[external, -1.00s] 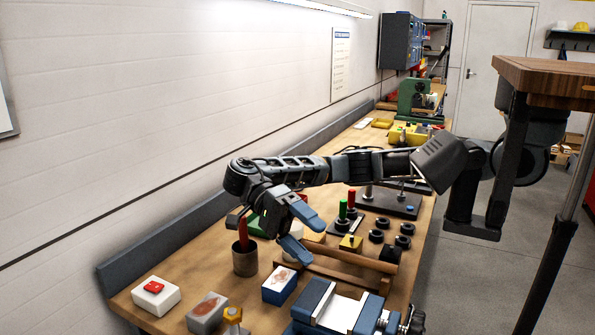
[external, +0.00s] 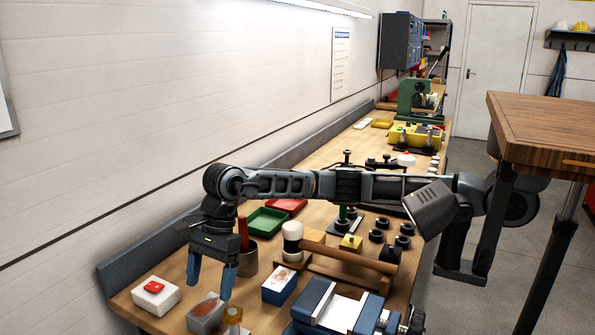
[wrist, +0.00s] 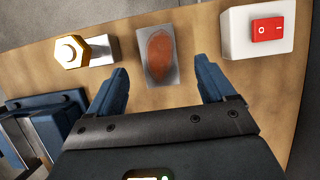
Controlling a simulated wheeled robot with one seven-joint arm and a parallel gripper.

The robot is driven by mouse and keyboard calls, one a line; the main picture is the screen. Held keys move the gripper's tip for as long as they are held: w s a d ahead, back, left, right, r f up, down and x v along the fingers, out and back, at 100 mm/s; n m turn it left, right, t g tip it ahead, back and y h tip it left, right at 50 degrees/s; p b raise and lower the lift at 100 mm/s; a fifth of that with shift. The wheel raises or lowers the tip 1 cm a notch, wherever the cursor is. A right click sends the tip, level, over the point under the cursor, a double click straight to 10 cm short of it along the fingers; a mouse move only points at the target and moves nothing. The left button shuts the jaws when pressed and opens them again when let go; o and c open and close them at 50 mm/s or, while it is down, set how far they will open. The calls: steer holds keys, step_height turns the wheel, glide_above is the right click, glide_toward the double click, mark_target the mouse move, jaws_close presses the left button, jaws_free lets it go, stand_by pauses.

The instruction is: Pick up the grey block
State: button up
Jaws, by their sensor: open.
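The grey block (external: 207,313) lies near the front end of the bench, with a reddish-brown oval patch on its top. In the wrist view the grey block (wrist: 172,56) sits ahead of and between my fingertips, with the oval patch facing up. My gripper (external: 210,279) points down and is open and empty, above the block in the external view. Its two blue fingers also show in the wrist view, where the gripper (wrist: 166,78) has a clear gap between its tips. The fingers do not appear to touch the block.
A white box with a red switch (external: 155,295) stands left of the block. A brass hex piece (external: 233,317) is close on its right. A blue box (external: 279,287), a blue vise (external: 335,308) and a brown cup (external: 247,262) stand nearby. The bench edge (wrist: 60,24) is close beyond the block.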

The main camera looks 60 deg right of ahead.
mark_target(208, 306)
steer(key=x, duration=0.5)
steer(key=shift+s+d+f, duration=0.1)
steer(key=shift+d+f, duration=0.05)
steer(key=shift+c, duration=0.2)
steer(key=c, duration=1.5)
